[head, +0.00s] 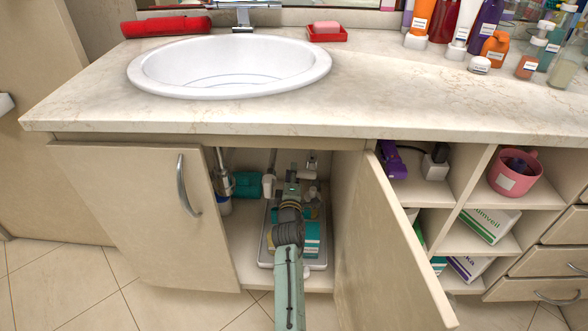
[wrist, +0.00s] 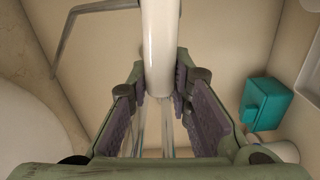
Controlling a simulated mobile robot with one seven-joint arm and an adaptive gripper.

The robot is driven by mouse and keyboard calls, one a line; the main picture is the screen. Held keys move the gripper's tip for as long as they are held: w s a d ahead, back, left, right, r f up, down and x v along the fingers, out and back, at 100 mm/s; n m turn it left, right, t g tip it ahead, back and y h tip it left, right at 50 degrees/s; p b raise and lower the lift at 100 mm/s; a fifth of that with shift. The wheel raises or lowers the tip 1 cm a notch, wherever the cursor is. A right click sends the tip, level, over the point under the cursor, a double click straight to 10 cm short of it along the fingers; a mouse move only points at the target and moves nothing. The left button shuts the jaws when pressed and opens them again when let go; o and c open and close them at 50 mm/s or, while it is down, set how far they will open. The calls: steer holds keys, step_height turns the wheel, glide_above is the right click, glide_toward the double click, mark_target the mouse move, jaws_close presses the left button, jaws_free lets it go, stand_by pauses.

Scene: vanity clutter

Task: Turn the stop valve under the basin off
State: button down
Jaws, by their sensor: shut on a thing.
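My gripper (head: 291,176) reaches into the open cabinet under the basin (head: 230,66). In the wrist view my gripper (wrist: 162,84) has its two purple-padded fingers closed around the end of a white cylinder (wrist: 161,45). Thin metallic tubes show between the fingers beyond it. I cannot tell whether this cylinder is the stop valve's handle. In the head view a small metal fitting (head: 312,161), perhaps the stop valve, shows at the cabinet's back, right of my gripper. My arm partly hides that area.
The open cabinet door (head: 385,245) stands close right of my arm; the closed door (head: 145,215) is left. A white drain pipe (head: 268,187) and a teal box (head: 247,184) are left of my gripper. A tray (head: 264,250) with boxes lies below.

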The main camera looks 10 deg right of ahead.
steer(key=shift+f+n, duration=0.35)
steer(key=shift+n, duration=0.25)
steer(key=c, duration=1.4)
jaws_free()
steer(key=shift+c, duration=0.2)
steer(key=s+a, duration=0.2)
steer(key=s, duration=0.9)
steer(key=shift+s+a, duration=0.2)
steer(key=shift+s, duration=0.2)
